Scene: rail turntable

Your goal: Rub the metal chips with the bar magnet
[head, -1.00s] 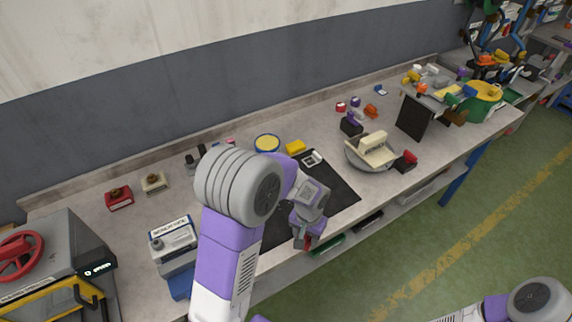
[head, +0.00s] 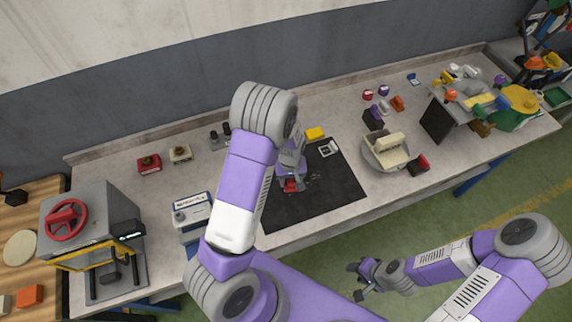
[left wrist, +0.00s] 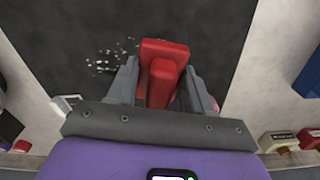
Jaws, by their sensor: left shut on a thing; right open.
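The red bar magnet (left wrist: 163,66) is between the fingers of my left gripper (left wrist: 158,88), which is shut on it. In the head view the magnet (head: 290,185) shows low over the black mat (head: 325,195); I cannot tell whether it touches the mat. The metal chips (left wrist: 106,60) are small silvery bits scattered on the mat, left of the magnet in the left wrist view. In the head view they are faint specks (head: 313,177) just right of it. My right gripper (head: 358,279) is open and empty, off the table's front edge above the floor.
A white square frame (head: 328,148) lies at the mat's far right corner, with a yellow block (head: 315,134) behind it. A round grey dish with a cream block (head: 385,148) stands right of the mat. A labelled grey box (head: 191,213) stands to the left.

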